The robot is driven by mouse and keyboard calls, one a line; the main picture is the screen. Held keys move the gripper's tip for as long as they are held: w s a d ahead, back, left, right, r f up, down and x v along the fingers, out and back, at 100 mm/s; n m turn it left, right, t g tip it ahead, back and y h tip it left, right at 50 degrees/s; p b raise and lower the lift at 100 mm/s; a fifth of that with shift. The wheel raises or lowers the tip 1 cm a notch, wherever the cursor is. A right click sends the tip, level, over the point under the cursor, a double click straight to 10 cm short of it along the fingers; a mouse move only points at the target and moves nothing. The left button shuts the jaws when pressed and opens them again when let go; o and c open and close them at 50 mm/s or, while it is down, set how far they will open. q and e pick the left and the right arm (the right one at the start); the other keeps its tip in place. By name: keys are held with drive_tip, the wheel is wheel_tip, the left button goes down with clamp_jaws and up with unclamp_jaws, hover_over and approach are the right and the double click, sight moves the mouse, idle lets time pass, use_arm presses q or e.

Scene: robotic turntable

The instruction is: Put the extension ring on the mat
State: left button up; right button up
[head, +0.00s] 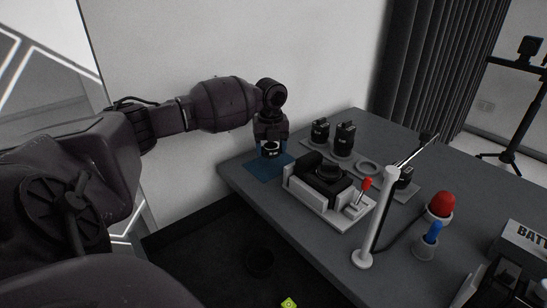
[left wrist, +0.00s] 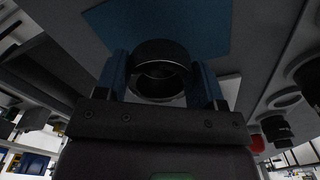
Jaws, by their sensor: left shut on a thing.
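The extension ring (left wrist: 162,49) is a short, dark, hollow ring. My left gripper (left wrist: 160,77) is shut on it, with a blue finger on either side. The blue mat (left wrist: 205,25) shows behind the ring in the left wrist view. In the head view the gripper (head: 271,149) points down over the mat (head: 262,173) at the table's near left corner. The ring appears small and dark between the fingers there. I cannot tell whether the ring touches the mat. My right gripper is not in view.
Right of the mat is a light fixture with a black camera-like device (head: 327,178) and a red-knobbed lever (head: 366,184). Behind stand black cylinders (head: 320,131) in a grey holder. A white post (head: 377,220), a red dome (head: 441,205) and a battery box (head: 525,246) are farther right.

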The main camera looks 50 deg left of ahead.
sight(272, 155)
use_arm(q)
drive_tip(key=shift+w+a, duration=0.1)
drive_tip(key=shift+w, duration=0.2)
wheel_tip(272, 155, down, 4)
drive_tip(key=shift+w+r+b, duration=0.1)
drive_tip(key=shift+r+b, duration=0.1)
drive_tip(key=shift+b, duration=0.25)
drive_tip(key=shift+r, duration=0.1)
drive_tip(key=o, duration=0.9)
drive_tip(key=shift+o, duration=0.2)
